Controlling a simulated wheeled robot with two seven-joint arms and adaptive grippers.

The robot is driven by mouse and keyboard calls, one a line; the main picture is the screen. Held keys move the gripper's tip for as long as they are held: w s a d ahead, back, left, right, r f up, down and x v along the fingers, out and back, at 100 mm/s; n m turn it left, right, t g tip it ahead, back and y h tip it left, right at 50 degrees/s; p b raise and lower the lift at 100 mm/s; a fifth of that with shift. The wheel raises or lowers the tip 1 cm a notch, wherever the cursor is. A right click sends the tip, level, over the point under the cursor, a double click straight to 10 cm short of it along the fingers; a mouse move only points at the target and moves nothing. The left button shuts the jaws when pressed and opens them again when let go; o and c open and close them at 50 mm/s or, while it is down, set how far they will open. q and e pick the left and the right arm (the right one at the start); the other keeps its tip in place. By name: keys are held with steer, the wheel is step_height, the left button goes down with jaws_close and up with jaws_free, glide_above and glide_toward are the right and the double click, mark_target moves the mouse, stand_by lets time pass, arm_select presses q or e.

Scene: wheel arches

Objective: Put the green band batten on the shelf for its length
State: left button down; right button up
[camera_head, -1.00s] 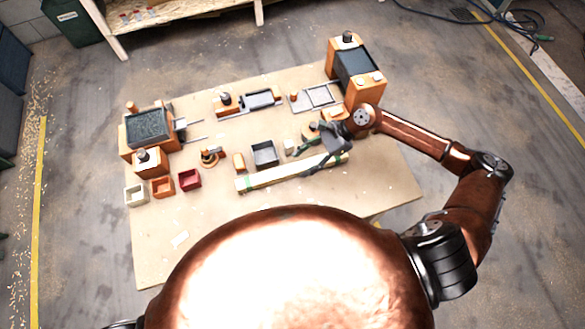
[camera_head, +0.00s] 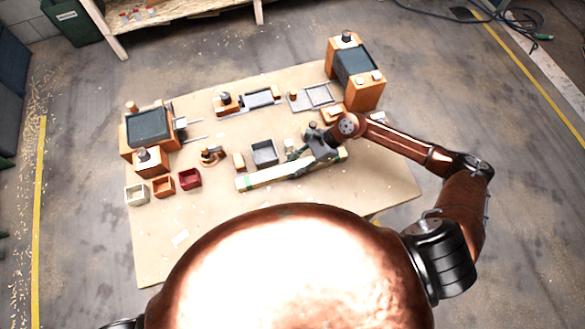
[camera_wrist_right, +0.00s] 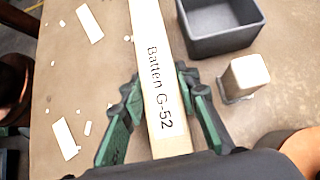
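The green band batten (camera_head: 270,177) is a long pale bar lying along the front of the work board, with a green band near each end. In the right wrist view the batten (camera_wrist_right: 157,60) carries the print "Batten G-52". My right gripper (camera_wrist_right: 158,82) has its green fingers on either side of the batten, apart from each other, with narrow gaps seeming to remain. In the head view my right gripper (camera_head: 318,158) covers the batten's right half. My left gripper is out of view. I cannot tell which surface is the shelf for its length.
A grey open box (camera_head: 264,153) and a small pale block (camera_wrist_right: 246,76) stand just behind the batten. Red (camera_head: 189,179), orange (camera_head: 162,187) and white (camera_head: 136,195) bins stand at the left.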

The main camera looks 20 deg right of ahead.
jaws_close()
steer(key=shift+r, duration=0.15)
